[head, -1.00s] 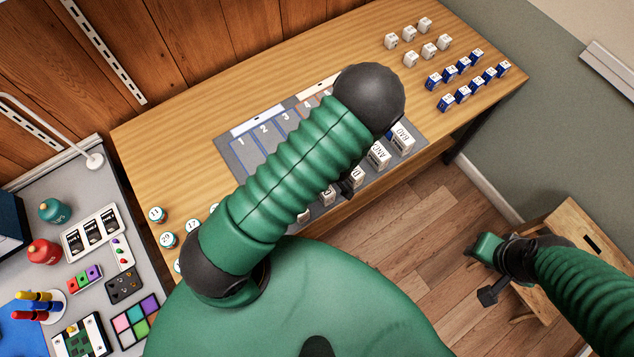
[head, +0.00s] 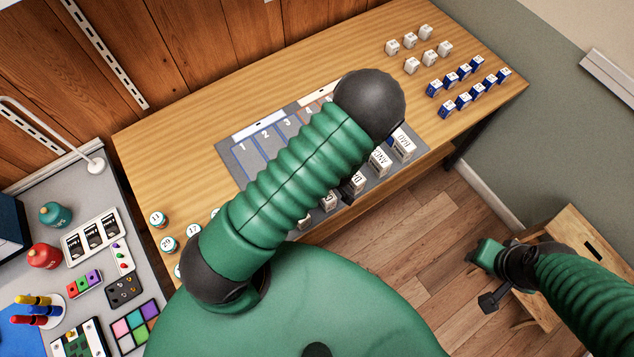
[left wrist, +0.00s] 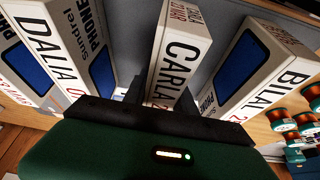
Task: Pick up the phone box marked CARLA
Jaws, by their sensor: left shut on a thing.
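The white phone box marked CARLA (left wrist: 180,52) stands in the middle of the left wrist view, its name on the narrow side facing the camera. My left gripper (left wrist: 158,101) is shut on this box; its fingers are mostly hidden behind the dark edge of the gripper body.
More boxes stand along the front of the grey numbered mat (head: 238,165). Small white cubes (head: 411,66) and blue cubes (head: 464,70) sit at the table's far right. Round numbered tins (head: 158,219) stand at its left end. A wooden stool (head: 575,225) is at the right.

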